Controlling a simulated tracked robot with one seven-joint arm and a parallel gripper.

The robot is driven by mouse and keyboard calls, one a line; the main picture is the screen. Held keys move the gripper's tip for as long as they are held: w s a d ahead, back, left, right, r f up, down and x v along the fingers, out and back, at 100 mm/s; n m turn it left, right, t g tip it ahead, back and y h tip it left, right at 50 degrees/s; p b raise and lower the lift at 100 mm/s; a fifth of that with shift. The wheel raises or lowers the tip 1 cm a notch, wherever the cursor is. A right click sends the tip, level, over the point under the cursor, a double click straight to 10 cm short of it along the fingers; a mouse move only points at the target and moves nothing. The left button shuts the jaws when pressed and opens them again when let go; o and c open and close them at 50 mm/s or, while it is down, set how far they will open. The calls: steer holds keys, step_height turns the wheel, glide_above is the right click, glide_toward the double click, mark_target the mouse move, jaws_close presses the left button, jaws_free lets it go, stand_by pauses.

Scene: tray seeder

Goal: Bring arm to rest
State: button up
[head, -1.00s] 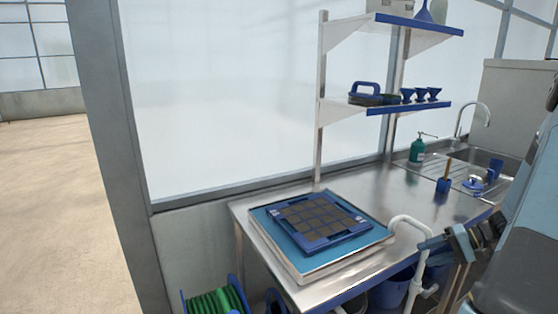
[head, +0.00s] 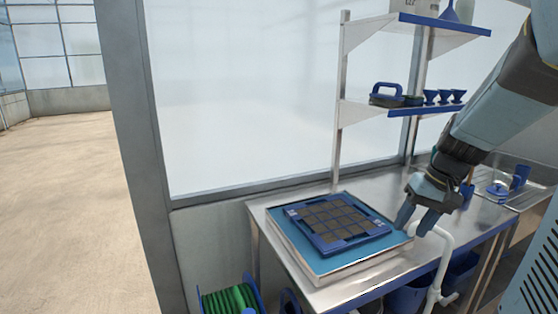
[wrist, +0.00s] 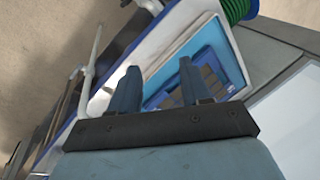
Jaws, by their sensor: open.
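My gripper (head: 416,221) is open and empty in the head view, at the right end of the blue-topped board and above the steel bench's front part. My arm comes in from the upper right. In the wrist view my gripper (wrist: 158,82) shows two separated fingers with nothing between them but the bench behind. The blue seed tray (head: 330,224) with dark square cells lies on the blue-topped board (head: 287,240), left of my gripper. The tray also shows partly behind the right finger in the wrist view (wrist: 222,92).
The steel bench (head: 385,188) carries the board. A white pipe (head: 440,262) rises at its front edge, close below my gripper. Shelves (head: 445,24) with blue-handled tools stand behind. A sink (head: 515,170) lies right, partly behind my arm. A green hose reel (head: 229,300) stands below; the floor left is clear.

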steer(key=s+a+r+n+t+h, duration=0.1)
steer(key=s+a+r+t+h, duration=0.2)
steer(key=s+a+r, duration=0.3)
steer(key=shift+s+a+r+t, duration=0.15)
steer(key=shift+s+r+t, duration=0.55)
steer(key=shift+s+r, duration=1.1)
steer(key=shift+s+f, duration=0.45)
steer(key=shift+f, duration=0.05)
